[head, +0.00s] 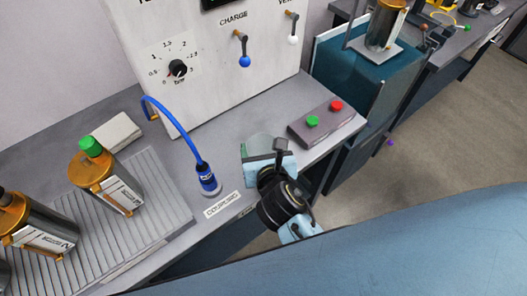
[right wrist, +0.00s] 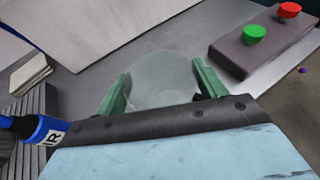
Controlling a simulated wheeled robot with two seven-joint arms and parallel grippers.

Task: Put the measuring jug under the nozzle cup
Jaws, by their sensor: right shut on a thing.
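The measuring jug (head: 257,147) is a clear, pale, round vessel over the front part of the grey bench, left of the button box. My right gripper (head: 265,160) is shut on it. In the right wrist view the jug (right wrist: 163,78) sits between the two green fingers. I cannot tell whether its base touches the bench. A blue hose end with a cup-like blue fitting (head: 208,179) stands by the "COUPLING" label, left of the jug. I cannot tell whether it is the nozzle cup. My left gripper is not in view.
A button box (head: 327,122) with green and red buttons lies right of the jug. A white panel (head: 215,60) with a dial and levers stands behind. Amber bottles, one green-capped (head: 106,176), stand on a ribbed mat (head: 160,200) at left. A teal cabinet (head: 350,80) is at right.

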